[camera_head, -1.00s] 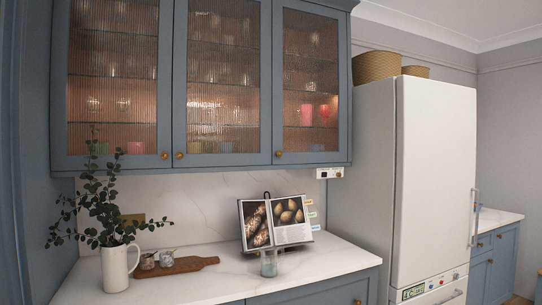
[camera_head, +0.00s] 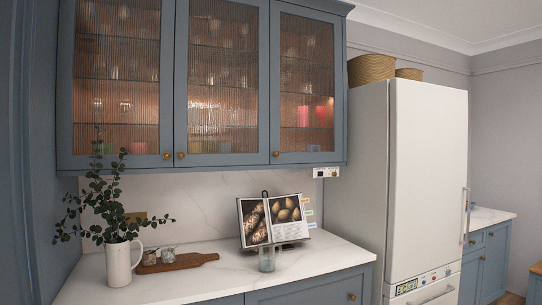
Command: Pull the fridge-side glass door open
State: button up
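The fridge-side glass door (camera_head: 304,82) is the rightmost of three reeded-glass doors on the blue wall cabinet, beside the white fridge (camera_head: 427,185). It is shut flush with the cabinet front. Its small brass knob (camera_head: 276,154) sits at the lower left corner of its frame. Pink and red glassware shows blurred behind the glass. The middle door (camera_head: 222,80) and left door (camera_head: 115,80) are also shut, with their brass knobs side by side. My gripper is not in view.
Below is a white worktop (camera_head: 200,283) with an open cookbook (camera_head: 273,222) on a stand, a glass (camera_head: 267,259), a wooden board (camera_head: 180,262) and a white jug of eucalyptus (camera_head: 118,264). Baskets (camera_head: 375,68) stand on the fridge. The space before the doors is clear.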

aim_at(306, 104)
jog(key=z, duration=0.05)
jog(key=i, duration=1)
jog(key=u, duration=0.05)
